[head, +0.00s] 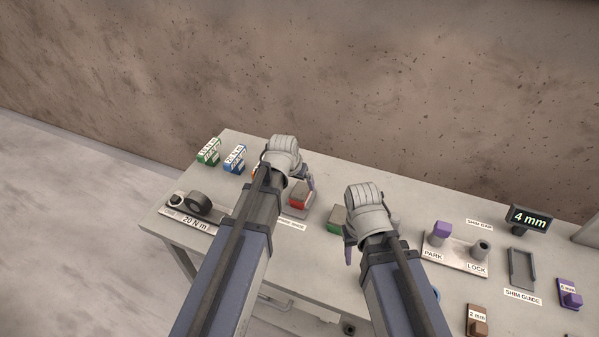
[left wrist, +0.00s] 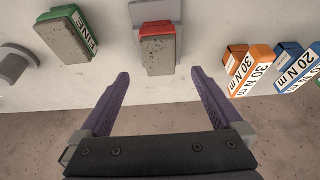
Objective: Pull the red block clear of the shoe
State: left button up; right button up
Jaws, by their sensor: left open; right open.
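The red block (head: 298,201) has a grey stone-like face and sits at a grey shoe (head: 304,213) on the table, just right of my left gripper (head: 305,184) in the head view. In the left wrist view the red block (left wrist: 154,29) lies beyond the fingertips, with the shoe (left wrist: 168,11) behind and around its far end. My left gripper (left wrist: 160,74) is open and empty there, its purple fingers apart and roughly in line with the block's sides. My right gripper (head: 372,238) is open, right of a green block (head: 336,219); its arm partly hides its fingers.
In the left wrist view a green FINE block (left wrist: 66,34) stands left, and orange (left wrist: 247,69) and blue (left wrist: 296,68) labelled blocks stand right.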

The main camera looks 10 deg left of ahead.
aim_at(301, 190)
pick_arm(q)
jog(key=shift+w, duration=0.1)
jog(key=shift+f, duration=0.1)
jog(key=b+x, duration=0.7)
jog(key=shift+f, duration=0.25)
pick_arm(e)
notch_tip(301, 190, down, 7)
jog(key=shift+f, duration=0.15)
pick_arm(q)
grip_shut()
dwell(0.3)
